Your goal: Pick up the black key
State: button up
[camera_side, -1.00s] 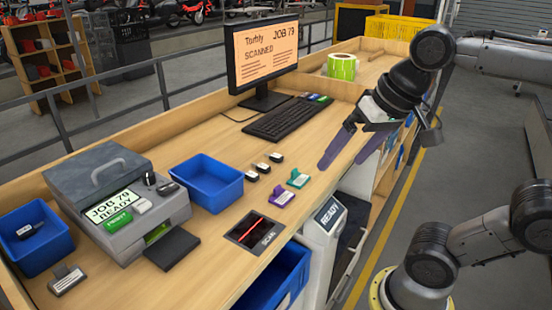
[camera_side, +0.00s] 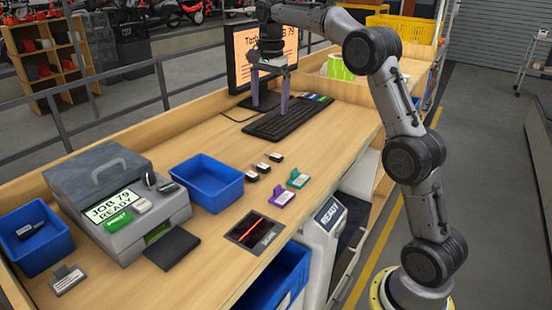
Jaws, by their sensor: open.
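Several small black pieces could be the black key; I cannot tell which is meant. One black key-like piece (camera_side: 30,229) lies in the left blue bin. Dark pieces (camera_side: 150,179) sit on top of the grey machine, at its right edge. A short row of small black-and-white pieces (camera_side: 263,167) lies on the wooden counter, right of the middle blue bin. My gripper (camera_side: 270,105) is open and empty, pointing down in front of the monitor near the keyboard's far end. It is behind and apart from the row of small pieces.
The grey machine (camera_side: 75,182) reads JOB 79 READY. The middle blue bin (camera_side: 207,187), purple tag (camera_side: 281,198), green tag (camera_side: 298,178) and scan plate (camera_side: 240,236) are on the counter. The keyboard (camera_side: 288,118) and monitor (camera_side: 235,62) stand close to my gripper.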

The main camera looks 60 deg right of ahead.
aim_at(274, 154)
jog(key=shift+g, duration=0.3)
jog(key=f, duration=0.5)
jog(key=d+f, duration=0.1)
jog(key=f, duration=0.5)
jog(key=d+f, duration=0.1)
jog(key=f, duration=0.4)
jog(key=shift+f, duration=0.2)
jog(key=shift+c, duration=0.3)
jog(key=c, duration=1.1)
jog(key=shift+c, duration=0.2)
jog(key=shift+r, duration=0.1)
